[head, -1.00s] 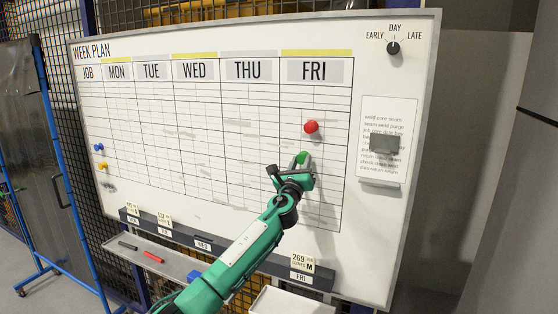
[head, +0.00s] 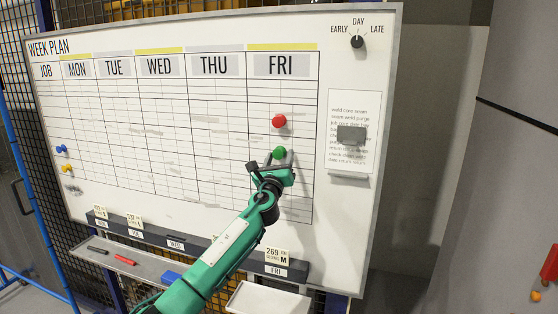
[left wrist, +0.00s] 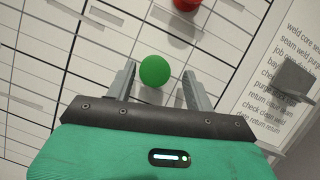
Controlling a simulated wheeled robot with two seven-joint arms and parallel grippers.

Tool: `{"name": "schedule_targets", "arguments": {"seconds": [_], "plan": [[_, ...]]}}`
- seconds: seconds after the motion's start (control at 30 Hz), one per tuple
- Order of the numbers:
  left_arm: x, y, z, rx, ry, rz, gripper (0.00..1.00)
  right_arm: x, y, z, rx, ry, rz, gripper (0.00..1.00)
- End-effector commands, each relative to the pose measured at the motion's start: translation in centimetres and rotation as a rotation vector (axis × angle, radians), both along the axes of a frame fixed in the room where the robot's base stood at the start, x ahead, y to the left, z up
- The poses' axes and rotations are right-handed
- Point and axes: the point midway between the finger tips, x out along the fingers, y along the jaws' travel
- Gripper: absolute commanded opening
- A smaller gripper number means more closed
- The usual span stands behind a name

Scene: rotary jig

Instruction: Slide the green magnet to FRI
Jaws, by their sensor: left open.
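The green magnet (head: 278,153) is on the whiteboard (head: 120,130) in the FRI column (head: 281,65), below the red magnet (head: 279,121). My left gripper (head: 272,160) is open at the board, just below the green magnet in the head view. In the left wrist view the green magnet (left wrist: 155,71) lies between the tips of the two spread fingers (left wrist: 158,82), with gaps on both sides. The red magnet (left wrist: 186,4) is partly cut off at the top edge there. My right gripper is not in view.
Blue (head: 61,149) and yellow (head: 67,168) magnets sit at the board's left edge. A dial (head: 357,42) and a paper sheet with a grey clip (head: 351,135) are on the right. A tray (head: 140,262) with markers runs below the board.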

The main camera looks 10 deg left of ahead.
Motion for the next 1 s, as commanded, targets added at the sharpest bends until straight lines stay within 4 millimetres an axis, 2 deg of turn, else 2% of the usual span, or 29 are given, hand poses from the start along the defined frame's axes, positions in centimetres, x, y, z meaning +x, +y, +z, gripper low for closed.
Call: {"name": "schedule_targets", "arguments": {"seconds": [0.27, 0.8, 1.0], "plan": [[-1.3, 0.1, -0.7, 0.000, -0.001, 0.001, 0.53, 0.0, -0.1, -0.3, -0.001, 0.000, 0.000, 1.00], [-9.8, -0.4, -4.2, 0.001, 0.000, -0.001, 0.53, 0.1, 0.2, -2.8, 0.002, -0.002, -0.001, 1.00], [-12.0, -0.5, -5.0, 0.002, 0.000, -0.002, 0.53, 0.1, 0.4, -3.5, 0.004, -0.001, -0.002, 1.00]]}}
